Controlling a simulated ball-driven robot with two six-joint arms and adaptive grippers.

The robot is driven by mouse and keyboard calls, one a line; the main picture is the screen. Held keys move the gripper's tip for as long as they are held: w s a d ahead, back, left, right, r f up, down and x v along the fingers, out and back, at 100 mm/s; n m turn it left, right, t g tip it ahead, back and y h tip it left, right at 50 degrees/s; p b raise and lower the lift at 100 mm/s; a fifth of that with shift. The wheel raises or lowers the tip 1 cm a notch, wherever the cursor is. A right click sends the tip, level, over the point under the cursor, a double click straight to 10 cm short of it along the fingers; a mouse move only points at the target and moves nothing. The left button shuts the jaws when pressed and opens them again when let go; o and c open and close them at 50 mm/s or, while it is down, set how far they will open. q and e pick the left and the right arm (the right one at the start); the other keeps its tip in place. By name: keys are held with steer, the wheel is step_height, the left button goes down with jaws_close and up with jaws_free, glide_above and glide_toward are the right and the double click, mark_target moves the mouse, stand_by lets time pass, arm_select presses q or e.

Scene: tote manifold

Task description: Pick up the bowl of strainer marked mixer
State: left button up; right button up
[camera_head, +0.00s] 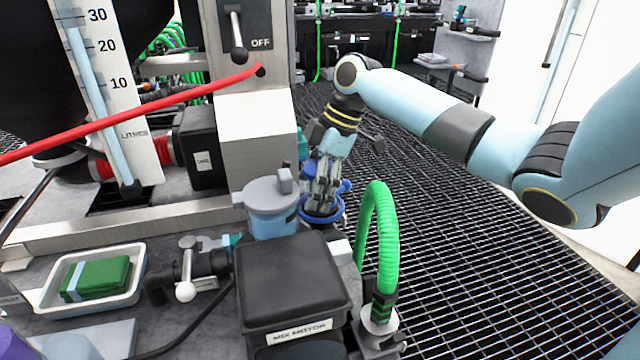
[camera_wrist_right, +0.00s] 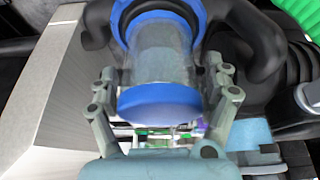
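The strainer bowl (camera_wrist_right: 163,65) is a clear cylinder with a blue end and a blue collar, seen between the fingers in the right wrist view. I cannot read a mixer mark on the strainer. My left gripper is not in view.
A light-blue pot with a grey lid (camera_head: 272,205) stands close left. The black box marked MIX MOTOR (camera_head: 290,278) is in front. A green hose (camera_head: 383,235) arches to the right. A white tray (camera_head: 55,275) holds a green pad. Open grating (camera_head: 480,270) lies right.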

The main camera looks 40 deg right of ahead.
mark_target(313, 168)
steer(key=c, duration=1.1)
steer(key=shift+r, duration=0.4)
steer(key=r, duration=0.2)
steer(key=r+p, duration=0.1)
steer(key=shift+s+d+r, duration=0.15)
steer(key=shift+d+r, duration=0.1)
steer(key=shift+r, duration=0.15)
steer(key=s+d+r+p, duration=0.3)
steer(key=s+d+r, duration=0.3)
steer(key=s+d, duration=0.1)
steer(key=shift+s+r, duration=0.2)
steer(key=shift+s, duration=0.6)
